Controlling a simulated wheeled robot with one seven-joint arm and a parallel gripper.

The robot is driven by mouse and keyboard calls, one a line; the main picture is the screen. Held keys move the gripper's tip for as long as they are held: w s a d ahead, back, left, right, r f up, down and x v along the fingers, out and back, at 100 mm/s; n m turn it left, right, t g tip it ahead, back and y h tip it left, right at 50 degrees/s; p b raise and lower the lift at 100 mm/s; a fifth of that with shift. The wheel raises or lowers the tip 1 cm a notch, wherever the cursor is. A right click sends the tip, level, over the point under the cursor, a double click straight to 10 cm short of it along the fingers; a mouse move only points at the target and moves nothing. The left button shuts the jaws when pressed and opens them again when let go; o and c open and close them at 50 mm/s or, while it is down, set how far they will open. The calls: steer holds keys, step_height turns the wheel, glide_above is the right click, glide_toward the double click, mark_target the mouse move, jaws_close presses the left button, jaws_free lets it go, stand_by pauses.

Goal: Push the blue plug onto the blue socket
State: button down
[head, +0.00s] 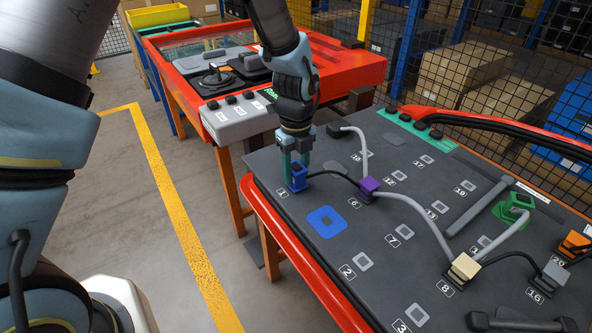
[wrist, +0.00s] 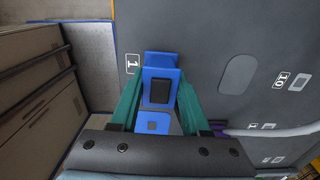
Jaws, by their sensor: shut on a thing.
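The blue plug (head: 297,179) is between the teal fingers of my gripper (head: 297,163), by label 1 near the panel's left edge. The fingers are shut on its sides. In the wrist view the plug (wrist: 160,90) shows a black square in its middle. I cannot tell whether its underside touches the panel. The blue socket (head: 326,222) is a flat blue square with a dark middle, apart from the plug and nearer the front.
A black cable runs from the plug to a purple plug (head: 369,186) on the right. Grey cables link it onward to a beige plug (head: 463,268). A green plug (head: 515,207) and an orange one (head: 575,244) stand farther right. The panel around the blue socket is clear.

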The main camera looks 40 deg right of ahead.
mark_target(296, 165)
steer(key=shift+r, duration=0.1)
stand_by(0.3)
steer(key=shift+r+p, duration=2.8)
steer(key=shift+r, duration=0.7)
